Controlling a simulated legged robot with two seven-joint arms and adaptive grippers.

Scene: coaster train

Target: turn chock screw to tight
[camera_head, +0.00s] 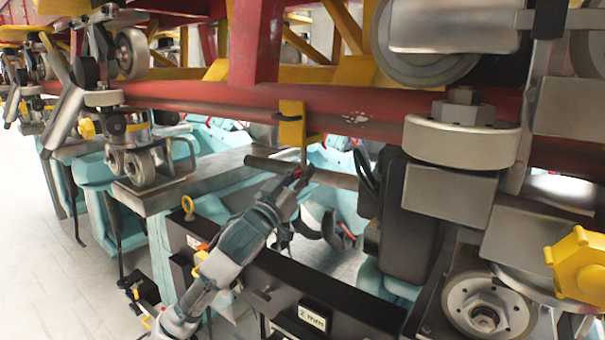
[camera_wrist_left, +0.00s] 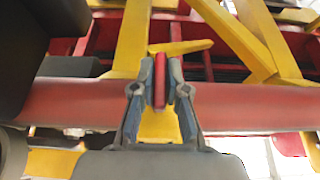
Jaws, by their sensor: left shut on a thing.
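The yellow chock (camera_head: 291,125) sits on the red rail (camera_head: 200,107) in the head view, with a thin screw (camera_head: 303,156) hanging below it. My left gripper (camera_head: 297,181) is just under the chock, at the screw's lower end. In the left wrist view my left gripper (camera_wrist_left: 160,82) is shut on a narrow red piece (camera_wrist_left: 160,78), which looks like the screw's handle. The yellow chock (camera_wrist_left: 158,126) shows between the fingers against the red rail (camera_wrist_left: 240,103). The fingers hide most of the handle, and how tight the screw is cannot be told. My right gripper is not in view.
A grey bar (camera_head: 335,178) runs close behind my left gripper. Wheel assemblies stand at the left (camera_head: 140,165) and right (camera_head: 462,140). A black box labelled 2 mm (camera_head: 312,318) lies below my arm. Pale blue seats (camera_head: 90,180) are behind; floor is clear at left.

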